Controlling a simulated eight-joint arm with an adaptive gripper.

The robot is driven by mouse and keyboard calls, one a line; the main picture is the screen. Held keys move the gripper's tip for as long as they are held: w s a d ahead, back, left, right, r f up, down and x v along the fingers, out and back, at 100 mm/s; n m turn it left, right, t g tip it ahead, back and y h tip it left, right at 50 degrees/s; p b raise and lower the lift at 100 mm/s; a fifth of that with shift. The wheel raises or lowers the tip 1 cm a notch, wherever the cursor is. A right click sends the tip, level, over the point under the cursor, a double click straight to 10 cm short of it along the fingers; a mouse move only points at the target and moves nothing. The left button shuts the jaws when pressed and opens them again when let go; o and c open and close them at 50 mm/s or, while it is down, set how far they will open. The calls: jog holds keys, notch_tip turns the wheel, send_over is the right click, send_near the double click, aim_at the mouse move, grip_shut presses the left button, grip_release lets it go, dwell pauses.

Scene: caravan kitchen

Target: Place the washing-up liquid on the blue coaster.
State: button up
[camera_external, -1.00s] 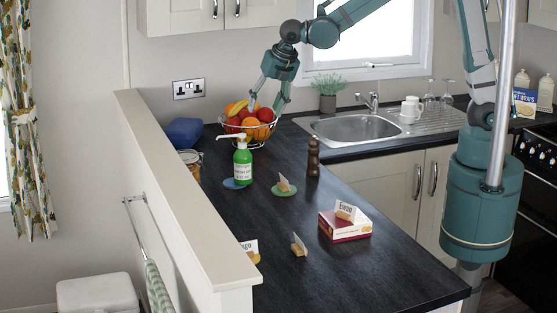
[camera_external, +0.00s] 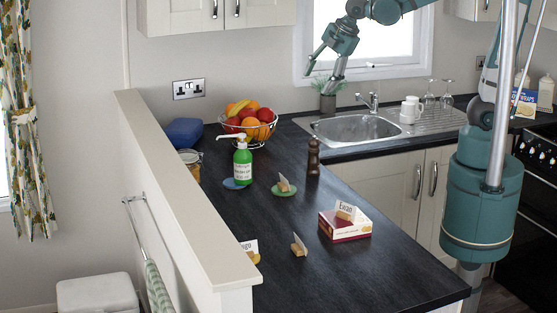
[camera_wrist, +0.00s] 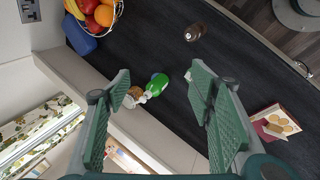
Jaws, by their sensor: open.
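The washing-up liquid (camera_external: 243,165) is a green bottle with a white label and pump, upright on the dark worktop. Its base overlaps the right part of the blue coaster (camera_external: 229,185); it seems to stand on it, off-centre. In the wrist view the bottle (camera_wrist: 153,85) shows between the fingers, far below them, with a sliver of blue beside its base. My gripper (camera_external: 320,81) is open and empty, raised in front of the window, well right of and above the bottle. It touches nothing.
A fruit bowl (camera_external: 257,133) stands behind the bottle. A green coaster (camera_external: 280,193) with a card holder lies to its right, near a brown pepper mill (camera_external: 313,158). A red-and-white box (camera_external: 340,228) is at front right. A raised ledge (camera_external: 180,180) runs along the left.

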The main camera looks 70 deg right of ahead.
jog(key=s+d+m+t, duration=0.1)
jog(key=s+d+m, duration=0.2)
jog(key=s+m, duration=0.4)
jog(key=s+d+f+m, duration=0.1)
jog(key=s+d+m, duration=0.3)
jog(key=s+m, duration=0.3)
jog(key=s, duration=0.4)
jog(key=shift+s+f+m+t, duration=0.25)
jog(key=shift+s+m+t, duration=0.1)
jog(key=shift+m+t, duration=0.05)
jog(key=shift+d+f, duration=0.1)
jog(key=shift+f, duration=0.05)
notch_tip(320, 180, down, 11)
jog(key=b, duration=1.1)
jog(key=shift+f, duration=0.1)
